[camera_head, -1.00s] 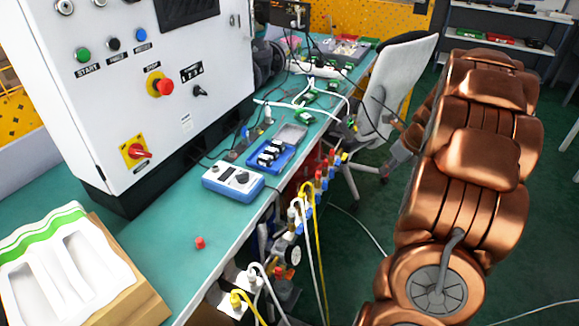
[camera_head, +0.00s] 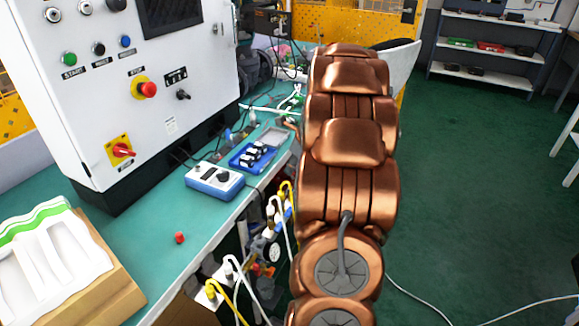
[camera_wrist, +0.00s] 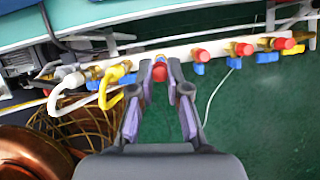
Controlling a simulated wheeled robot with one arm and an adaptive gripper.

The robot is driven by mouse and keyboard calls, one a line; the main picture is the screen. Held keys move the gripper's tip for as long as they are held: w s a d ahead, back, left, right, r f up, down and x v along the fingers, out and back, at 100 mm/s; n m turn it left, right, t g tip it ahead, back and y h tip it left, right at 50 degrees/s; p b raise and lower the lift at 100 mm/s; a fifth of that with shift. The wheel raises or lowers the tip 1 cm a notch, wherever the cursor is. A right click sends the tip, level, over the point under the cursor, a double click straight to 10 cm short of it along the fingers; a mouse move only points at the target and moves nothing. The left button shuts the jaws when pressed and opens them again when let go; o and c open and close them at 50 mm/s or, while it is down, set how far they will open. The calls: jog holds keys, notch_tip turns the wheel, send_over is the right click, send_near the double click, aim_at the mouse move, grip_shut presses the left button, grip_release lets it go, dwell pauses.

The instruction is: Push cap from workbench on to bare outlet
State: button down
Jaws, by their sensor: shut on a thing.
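In the wrist view my gripper (camera_wrist: 161,73) is shut on a small red cap (camera_wrist: 159,73), held between its fingertips. The cap is in front of the white manifold pipe (camera_wrist: 180,50), where a bit of brass shows just behind it. I cannot tell whether the cap touches or sits on an outlet there. Outlets to the right carry red caps (camera_wrist: 201,55), (camera_wrist: 243,49) and have blue handles. Another red cap (camera_head: 180,237) lies on the teal workbench (camera_head: 150,262) in the head view. My gripper is hidden behind my arm in that view.
White and yellow hoses (camera_wrist: 112,90) join the manifold left of my gripper. A blue-white meter (camera_head: 214,180) and a blue tray (camera_head: 252,157) are on the bench. A wooden box (camera_head: 112,272) stands at front left.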

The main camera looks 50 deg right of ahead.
aim_at(292, 190)
jog(key=shift+f+b, duration=2.25)
jog(key=shift+f, duration=0.3)
jog(key=shift+r+p, duration=0.1)
jog(key=shift+p, duration=0.55)
jog(key=shift+f+p, duration=0.25)
jog(key=shift+p, duration=0.45)
jog(key=shift+p, duration=0.65)
jog(key=shift+f, duration=0.6)
dwell(0.4)
jog(key=c, duration=1.1)
grip_release()
jog(key=shift+o, duration=0.2)
